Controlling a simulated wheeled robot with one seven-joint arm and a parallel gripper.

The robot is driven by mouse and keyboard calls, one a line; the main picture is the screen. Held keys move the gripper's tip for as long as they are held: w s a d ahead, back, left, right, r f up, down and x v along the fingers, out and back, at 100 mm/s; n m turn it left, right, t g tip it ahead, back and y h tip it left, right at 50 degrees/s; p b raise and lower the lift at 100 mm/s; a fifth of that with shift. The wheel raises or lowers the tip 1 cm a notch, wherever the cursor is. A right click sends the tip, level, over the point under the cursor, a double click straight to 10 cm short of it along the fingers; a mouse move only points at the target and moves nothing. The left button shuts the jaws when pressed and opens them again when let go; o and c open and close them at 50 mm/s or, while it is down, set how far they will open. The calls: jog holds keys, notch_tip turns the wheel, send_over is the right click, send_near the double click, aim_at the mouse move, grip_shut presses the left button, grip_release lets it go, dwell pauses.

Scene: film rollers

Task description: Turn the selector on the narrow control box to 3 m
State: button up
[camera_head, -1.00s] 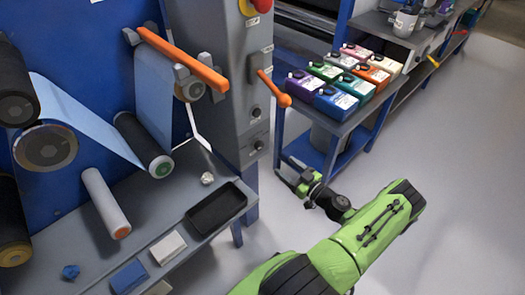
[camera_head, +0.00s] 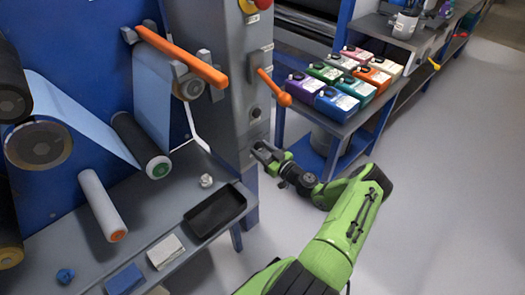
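The narrow control box (camera_head: 228,100) is a tall grey column at the right end of the blue machine frame. An upper dark knob (camera_head: 256,112) shows on its right-hand face. A lower knob, seen on that face a second ago, is now hidden behind my gripper. My gripper (camera_head: 257,151) is at that lower spot, close to the face, with its two dark fingers apart. I cannot tell whether they touch the lower knob. The markings are too small to read, so neither knob's setting can be told.
An orange lever (camera_head: 274,88) sticks out of the box above my gripper. A shelf with several coloured containers (camera_head: 335,102) stands to the right. A black tray (camera_head: 215,210) lies on the grey bench (camera_head: 190,200) at left. The floor (camera_head: 440,190) at right is clear.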

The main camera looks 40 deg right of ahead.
jog(key=c, duration=0.6)
